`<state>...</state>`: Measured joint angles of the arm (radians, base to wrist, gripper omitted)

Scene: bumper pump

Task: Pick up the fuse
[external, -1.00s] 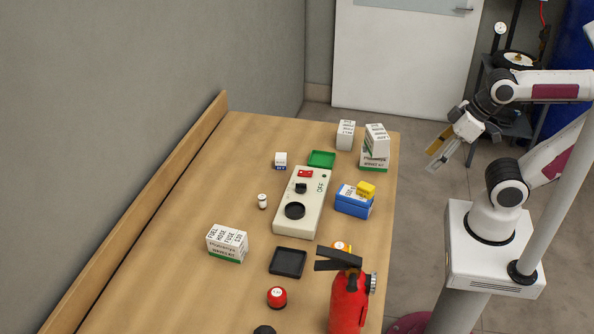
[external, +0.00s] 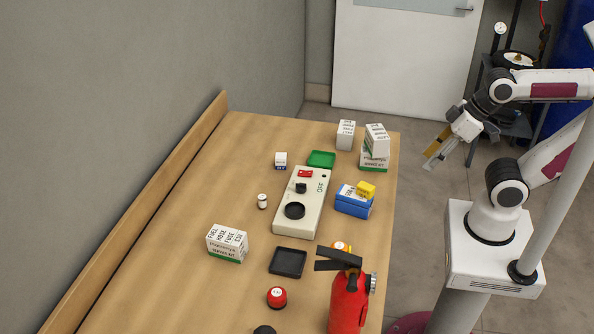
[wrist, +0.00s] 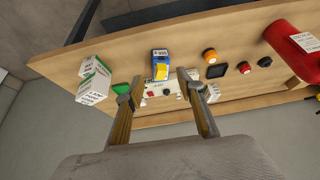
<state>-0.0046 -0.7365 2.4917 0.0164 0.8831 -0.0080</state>
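No thing in view can be read for certain as the fuse. A small white cylinder with a dark band (external: 262,201) stands on the table left of the beige panel (external: 286,222) in the external view. My gripper (external: 429,160) hangs off the table's right side, well apart from these things. In the wrist view my gripper (wrist: 158,88) is open, with nothing between its fingers. The fingers partly hide the panel there.
A blue box (external: 354,203) with a yellow block on it stands right of the panel. A green tray (external: 321,160), white cartons (external: 346,135) and a black tray (external: 275,263) are around it. A red extinguisher (external: 346,304) stands at the near right. The table's left side is mostly clear.

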